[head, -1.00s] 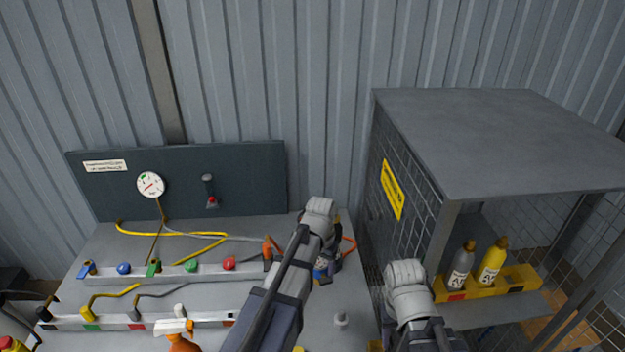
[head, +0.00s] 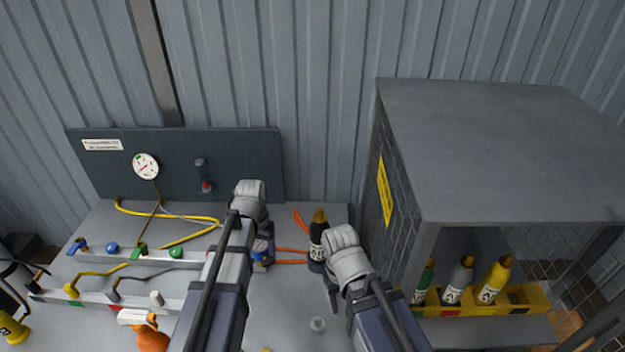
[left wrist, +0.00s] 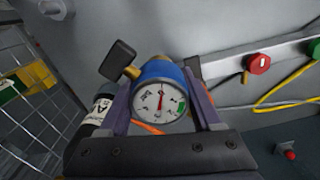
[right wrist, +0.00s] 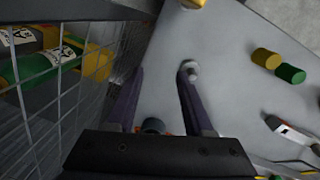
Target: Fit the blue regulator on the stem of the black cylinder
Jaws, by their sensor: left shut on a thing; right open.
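The blue regulator (head: 262,250) is in my left gripper (head: 263,262), above the bench. In the left wrist view its blue body (left wrist: 160,72), round white gauge and black knob show between the shut fingers. The black cylinder (head: 317,243) stands upright on the bench to the right of it, with a white label and a brass-coloured stem (head: 319,216) on top. The regulator is apart from the stem. My right gripper (head: 328,292) is close to the cylinder's right front side, its fingers open in the right wrist view (right wrist: 158,80). The right arm hides part of the cylinder's base.
A wire cage (head: 400,190) with a yellow rack of green, grey and yellow cylinders stands close on the right. Orange hose (head: 290,250) lies behind the regulator. Valve rails (head: 140,255) and an orange spray bottle (head: 152,338) are left. A small white piece (head: 317,324) stands in front.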

